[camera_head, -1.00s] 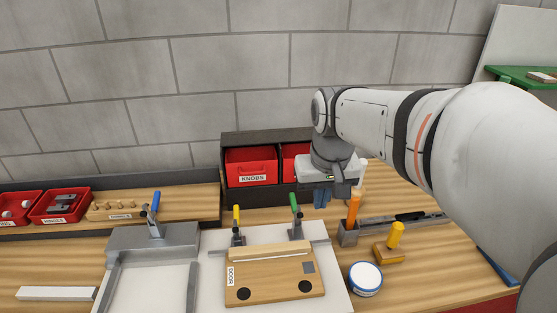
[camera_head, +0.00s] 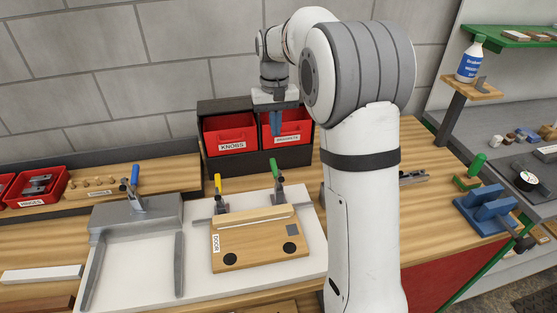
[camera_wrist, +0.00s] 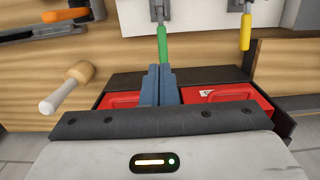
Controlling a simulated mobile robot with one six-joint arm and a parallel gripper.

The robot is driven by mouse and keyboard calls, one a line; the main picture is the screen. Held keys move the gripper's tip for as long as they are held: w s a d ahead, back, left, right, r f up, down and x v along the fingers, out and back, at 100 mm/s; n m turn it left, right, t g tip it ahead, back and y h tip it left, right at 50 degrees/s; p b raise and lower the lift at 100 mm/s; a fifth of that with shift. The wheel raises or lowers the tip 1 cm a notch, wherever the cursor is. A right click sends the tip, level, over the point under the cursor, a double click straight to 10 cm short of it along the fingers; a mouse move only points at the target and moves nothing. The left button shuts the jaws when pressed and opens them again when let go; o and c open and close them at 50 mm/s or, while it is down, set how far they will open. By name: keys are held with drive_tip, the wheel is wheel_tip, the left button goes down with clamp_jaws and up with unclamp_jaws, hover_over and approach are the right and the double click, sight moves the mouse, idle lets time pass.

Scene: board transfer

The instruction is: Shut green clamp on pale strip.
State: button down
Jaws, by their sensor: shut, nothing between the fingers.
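The green clamp (camera_head: 277,185) stands at the back right of the wooden door board (camera_head: 260,242), its green handle upright. The pale strip (camera_head: 250,218) lies along the board's back edge; whether the clamp's arm touches it is too small to tell. The green handle (camera_wrist: 162,44) also shows in the wrist view, just beyond my fingertips. My gripper (camera_head: 276,130) has blue fingers, shut and empty, pointing down in front of the right red bin, behind and above the clamp. The fingers (camera_wrist: 159,72) show closed together in the wrist view. No contact with the handle is visible.
A yellow-handled clamp (camera_head: 218,190) stands left of the green one. A blue-handled clamp (camera_head: 134,180) is on the grey fixture (camera_head: 140,218) further left. Red bins (camera_head: 230,135) in a dark rack stand behind. A wooden mallet (camera_wrist: 70,85) lies nearby in the wrist view.

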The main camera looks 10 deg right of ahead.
drive_tip(key=p, duration=0.1)
hover_over(276, 169)
wheel_tip(276, 169, down, 8)
drive_tip(key=shift+r, duration=0.25)
drive_tip(key=shift+s+f+p, duration=0.25)
drive_tip(key=shift+s, duration=0.75)
drive_tip(key=shift+s+f+p, duration=0.2)
drive_tip(key=shift+s+p, duration=0.05)
drive_tip(key=shift+s, duration=0.75)
drive_tip(key=shift+s+a+f+b, duration=0.1)
drive_tip(key=shift+b, duration=0.45)
drive_tip(key=shift+s+t, duration=0.2)
drive_tip(key=shift+t, duration=0.1)
drive_tip(key=shift+b, duration=0.5)
